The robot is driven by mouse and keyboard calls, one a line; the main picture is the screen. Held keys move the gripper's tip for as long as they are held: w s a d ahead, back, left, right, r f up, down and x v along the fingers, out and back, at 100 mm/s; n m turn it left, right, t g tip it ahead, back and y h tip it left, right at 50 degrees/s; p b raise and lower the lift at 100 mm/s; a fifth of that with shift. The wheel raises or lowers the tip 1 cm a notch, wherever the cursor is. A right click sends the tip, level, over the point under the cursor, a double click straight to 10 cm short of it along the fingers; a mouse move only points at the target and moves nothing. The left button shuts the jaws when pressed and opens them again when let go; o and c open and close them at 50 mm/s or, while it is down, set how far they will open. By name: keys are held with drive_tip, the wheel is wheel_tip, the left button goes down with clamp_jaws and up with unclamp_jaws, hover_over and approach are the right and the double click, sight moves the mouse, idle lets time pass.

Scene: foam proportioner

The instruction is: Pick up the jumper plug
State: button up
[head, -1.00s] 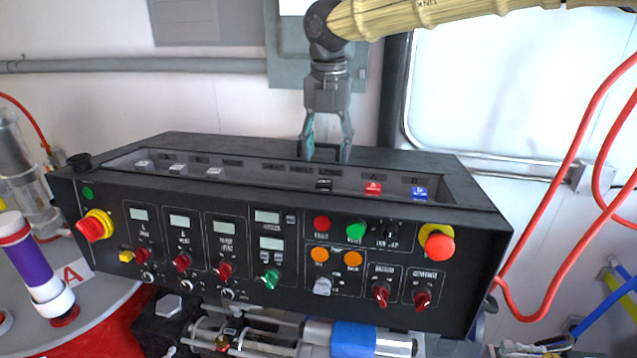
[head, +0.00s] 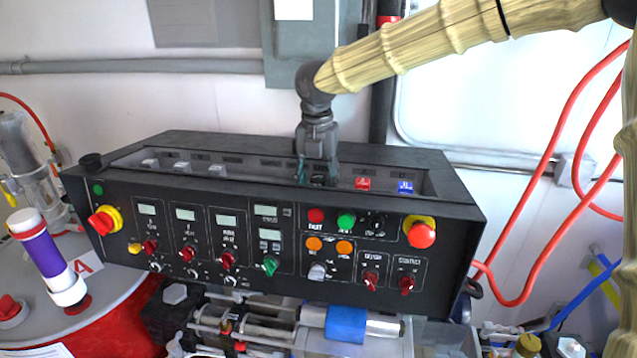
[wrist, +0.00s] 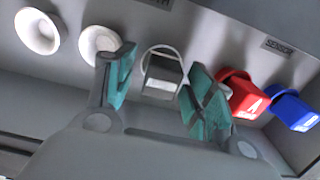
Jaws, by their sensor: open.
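The jumper plug looks to be the dark grey and black block with a white loop (wrist: 162,74), seated in the recessed top channel of the black control console (head: 130,230). In the head view the plug (head: 318,181) is mostly hidden by my gripper (head: 317,172), which points down into the channel. In the wrist view my gripper (wrist: 161,75) is open, with one teal-padded finger on each side of the plug. Gaps show between the pads and the plug, so I see no contact.
A red plug marked A (wrist: 248,99) sits close beside the right finger, with a blue plug (wrist: 291,110) beyond it. Two empty white round sockets (wrist: 38,32) lie to the left. The channel walls border the fingers. Red hoses (head: 560,170) hang at the right.

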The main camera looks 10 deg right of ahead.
drive_tip(key=shift+w+f, duration=0.15)
drive_tip(key=shift+w, duration=0.1)
drive_tip(key=shift+s+d+r, duration=0.1)
drive_tip(key=shift+s+r, duration=0.15)
drive_tip(key=shift+s, duration=0.15)
drive_tip(key=c, duration=1.1)
drive_tip(key=shift+w, duration=0.1)
